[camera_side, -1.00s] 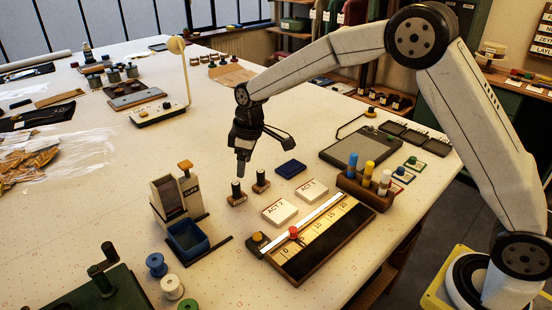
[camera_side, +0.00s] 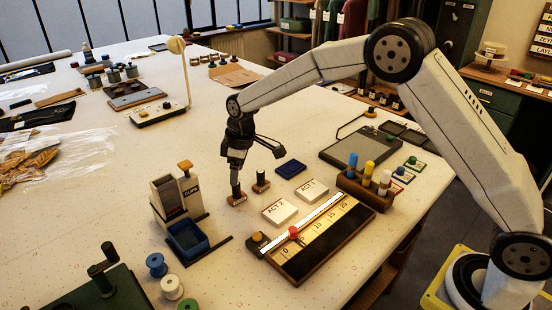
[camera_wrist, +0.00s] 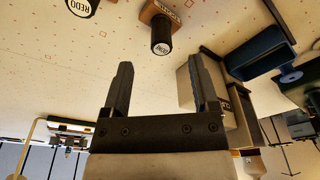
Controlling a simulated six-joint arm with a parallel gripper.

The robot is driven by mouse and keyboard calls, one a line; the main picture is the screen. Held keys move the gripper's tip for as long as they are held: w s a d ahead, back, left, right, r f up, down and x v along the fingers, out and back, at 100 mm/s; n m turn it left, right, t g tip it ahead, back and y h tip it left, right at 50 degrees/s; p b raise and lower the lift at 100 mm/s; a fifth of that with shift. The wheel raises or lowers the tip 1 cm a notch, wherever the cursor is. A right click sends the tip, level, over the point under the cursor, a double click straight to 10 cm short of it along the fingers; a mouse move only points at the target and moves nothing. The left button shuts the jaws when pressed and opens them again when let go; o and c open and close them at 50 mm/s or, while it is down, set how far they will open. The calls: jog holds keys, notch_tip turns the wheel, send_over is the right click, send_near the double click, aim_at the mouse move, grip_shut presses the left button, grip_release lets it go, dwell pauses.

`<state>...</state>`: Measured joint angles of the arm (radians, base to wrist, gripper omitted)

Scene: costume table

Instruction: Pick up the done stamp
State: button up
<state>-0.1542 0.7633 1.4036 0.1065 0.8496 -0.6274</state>
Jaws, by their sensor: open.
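In the wrist view the done stamp (camera_wrist: 161,48) stands upright, centred just beyond the gap between my fingertips. My gripper (camera_side: 236,184) is open, pointing down right over it; in the side view the fingers hide most of its handle. The fingers (camera_wrist: 160,64) show apart and empty in the wrist view. The similar redo stamp (camera_side: 261,182) stands to the right; its REDO top (camera_wrist: 82,6) shows at the wrist view's upper edge.
The clips box (camera_side: 172,197) with its blue tray (camera_side: 187,238) stands close on the left. ACT cards (camera_side: 279,211), a dark blue pad (camera_side: 291,168) and a ruler board (camera_side: 315,240) lie on the right.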

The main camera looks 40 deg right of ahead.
aim_at(237, 193)
jog(key=shift+w+a+f, duration=0.1)
jog(key=shift+a+f, duration=0.05)
jog(key=shift+f, duration=1.15)
jog(key=shift+w+a+f, duration=0.1)
jog(key=shift+a+f, duration=0.05)
jog(key=shift+f, duration=1.1)
grip_shut()
